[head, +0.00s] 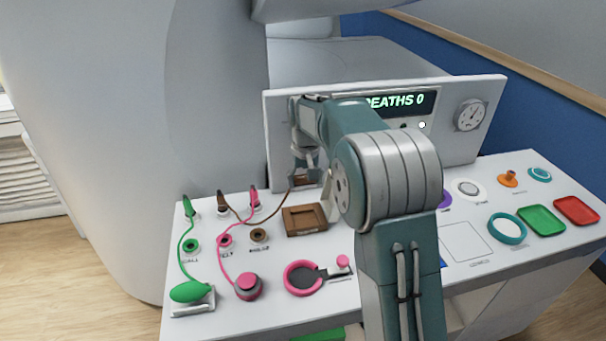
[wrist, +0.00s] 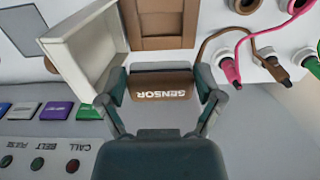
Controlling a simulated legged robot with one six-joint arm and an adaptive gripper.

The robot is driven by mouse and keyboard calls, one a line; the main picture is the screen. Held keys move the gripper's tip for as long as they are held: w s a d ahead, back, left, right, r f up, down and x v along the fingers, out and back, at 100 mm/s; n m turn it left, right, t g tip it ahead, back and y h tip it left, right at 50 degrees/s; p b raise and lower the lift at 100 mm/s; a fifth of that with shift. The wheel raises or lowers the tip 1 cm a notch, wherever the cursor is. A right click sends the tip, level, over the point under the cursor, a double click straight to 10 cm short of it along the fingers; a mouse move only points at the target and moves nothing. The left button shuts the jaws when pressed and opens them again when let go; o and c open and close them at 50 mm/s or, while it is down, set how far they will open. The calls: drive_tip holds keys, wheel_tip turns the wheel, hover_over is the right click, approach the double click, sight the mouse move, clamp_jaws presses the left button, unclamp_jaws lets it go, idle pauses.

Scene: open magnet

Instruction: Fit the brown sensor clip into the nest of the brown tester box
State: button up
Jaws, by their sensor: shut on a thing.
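My gripper (wrist: 160,92) is shut on the brown sensor clip (wrist: 162,82), with one finger at each side. The clip's "SENSOR" lettering shows upside down in the wrist view. In the head view the clip (head: 301,181) is small and partly covered by my gripper, above and behind the brown tester box (head: 290,228). The box's square recessed nest looks empty. The box also shows at the top of the wrist view (wrist: 188,42), apart from the clip in the picture and cut off by the frame edge. My arm hides part of the panel.
A white flap (wrist: 78,50) stands up beside the box, close to one finger. A brown cable (head: 272,213) runs from the clip towards a brown plug (head: 223,200). Pink and green plugs with cables stand at the left. An upright display panel (head: 282,130) rises behind.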

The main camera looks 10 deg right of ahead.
sight(305, 221)
drive_tip(key=shift+s+a+f, duration=0.1)
drive_tip(key=shift+f, duration=4.35)
drive_tip(key=shift+f, duration=1.35)
drive_tip(key=o, duration=0.9)
drive_tip(key=shift+c, duration=0.2)
drive_tip(key=shift+r, duration=0.1)
